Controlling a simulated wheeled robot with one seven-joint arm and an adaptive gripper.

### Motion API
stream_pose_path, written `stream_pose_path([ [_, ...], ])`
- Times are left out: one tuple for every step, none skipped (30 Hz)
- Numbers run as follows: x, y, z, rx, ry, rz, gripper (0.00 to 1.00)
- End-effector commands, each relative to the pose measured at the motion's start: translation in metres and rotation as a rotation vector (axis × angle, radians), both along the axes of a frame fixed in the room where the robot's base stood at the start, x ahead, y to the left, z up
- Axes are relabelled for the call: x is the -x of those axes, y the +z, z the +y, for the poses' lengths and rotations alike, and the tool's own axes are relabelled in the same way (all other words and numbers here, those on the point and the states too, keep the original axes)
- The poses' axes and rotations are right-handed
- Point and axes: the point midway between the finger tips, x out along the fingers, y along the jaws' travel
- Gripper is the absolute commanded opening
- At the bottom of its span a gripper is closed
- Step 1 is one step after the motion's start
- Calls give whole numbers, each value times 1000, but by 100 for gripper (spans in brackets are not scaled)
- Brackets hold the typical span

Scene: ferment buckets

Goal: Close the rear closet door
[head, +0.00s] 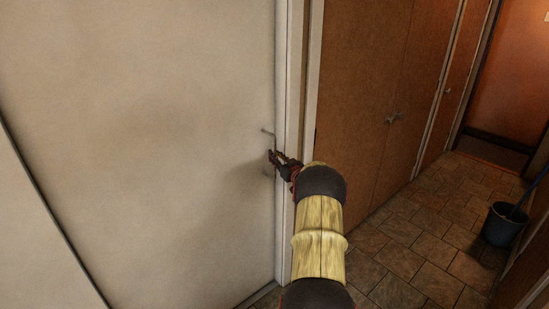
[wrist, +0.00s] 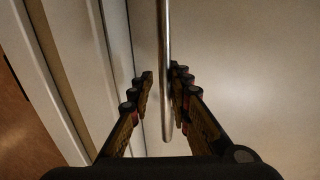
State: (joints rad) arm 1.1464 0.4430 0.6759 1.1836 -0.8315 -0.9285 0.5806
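A large pale door (head: 140,130) fills the left of the head view, its right edge beside a white frame (head: 313,80). A thin metal handle (head: 268,131) is near that edge. My gripper (head: 275,158) is at the handle. In the wrist view the handle (wrist: 165,60) is a bar running down between the fingers of my gripper (wrist: 161,76). The fingers are apart, with a gap to the bar on the left; contact on the right is unclear. Whether the door is fully shut, and whether it is the rear closet door, I cannot tell.
Brown wooden doors (head: 360,80) with small handles (head: 394,117) stand to the right of the frame. A dark bucket (head: 503,225) stands on the tiled floor (head: 400,260) at the right. The tiles between are clear.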

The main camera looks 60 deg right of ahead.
Motion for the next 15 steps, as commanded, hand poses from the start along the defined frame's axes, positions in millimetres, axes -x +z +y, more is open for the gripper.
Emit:
stream_pose_path([
  [1, 2, -1, 1, -2, -2, 19],
  [1, 2, -1, 1, -1, -2, 21],
  [0, 1, 0, 1, -1, -2, 23],
  [0, 1, 0, 0, -1, -1, 25],
  [0, 1, 0, 0, 0, -1, 25],
  [0, 1, 0, 0, 0, -1, 25],
  [0, 0, 0, 0, 0, -1, 25],
  [0, 0, 0, 0, 1, 0, 25],
  [0, 0, 1, 0, 1, 0, 25],
  [0, 0, 1, 0, 1, 0, 25],
  [0, 0, 1, 0, 1, 0, 25],
  [0, 0, 1, 0, 1, 0, 25],
  [0, 0, 1, 0, 1, 1, 25],
  [1, -1, 2, 0, 1, 1, 25],
  [3, 0, 3, 0, 1, 1, 25],
])
